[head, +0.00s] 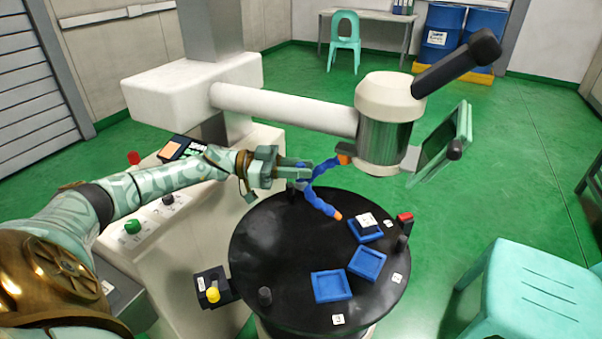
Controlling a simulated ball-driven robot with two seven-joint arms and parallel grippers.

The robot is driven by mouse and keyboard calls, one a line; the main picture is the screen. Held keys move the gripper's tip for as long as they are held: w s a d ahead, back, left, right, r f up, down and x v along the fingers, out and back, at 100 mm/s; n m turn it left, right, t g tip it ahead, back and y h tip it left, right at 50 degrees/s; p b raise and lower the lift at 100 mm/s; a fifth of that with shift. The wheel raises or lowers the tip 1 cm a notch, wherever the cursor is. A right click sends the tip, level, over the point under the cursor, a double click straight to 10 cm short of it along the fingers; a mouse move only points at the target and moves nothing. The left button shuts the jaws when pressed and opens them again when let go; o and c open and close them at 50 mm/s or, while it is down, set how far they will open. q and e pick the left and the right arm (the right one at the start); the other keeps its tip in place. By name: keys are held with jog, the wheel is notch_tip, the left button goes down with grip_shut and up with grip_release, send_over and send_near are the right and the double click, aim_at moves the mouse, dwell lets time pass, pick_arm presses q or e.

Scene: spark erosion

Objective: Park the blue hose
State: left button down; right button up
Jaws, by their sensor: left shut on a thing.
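The blue hose (318,203) is a segmented, bent hose above the back of the round black table (260,245). Its orange tip (338,215) points down toward the right. Its upper end reaches an orange fitting (344,158) beside the metal cylinder of the machine head (383,135). My left gripper (306,170) comes in from the left and is shut on the hose's upper part. The fingers partly hide the hose there. My right gripper is not in view.
Blue square trays (331,286) lie on the black table, one holding a white piece (367,220). A red-topped black post (404,222) stands at its right edge. A control panel (165,215) lies below my left arm. A mint stool (530,295) stands right, with green floor between.

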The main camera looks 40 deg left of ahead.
pick_arm(q)
jog(key=shift+d+f, duration=0.1)
jog(key=shift+f, duration=0.25)
jog(key=c, duration=1.5)
grip_release()
jog(key=shift+o, duration=1.1)
jog(key=shift+d, duration=0.1)
jog(key=shift+w, duration=0.25)
jog(key=shift+s+a+r, duration=0.15)
jog(key=shift+s+a, duration=0.1)
jog(key=shift+a, duration=0.05)
jog(key=v, duration=1.5)
jog(key=shift+a, duration=0.25)
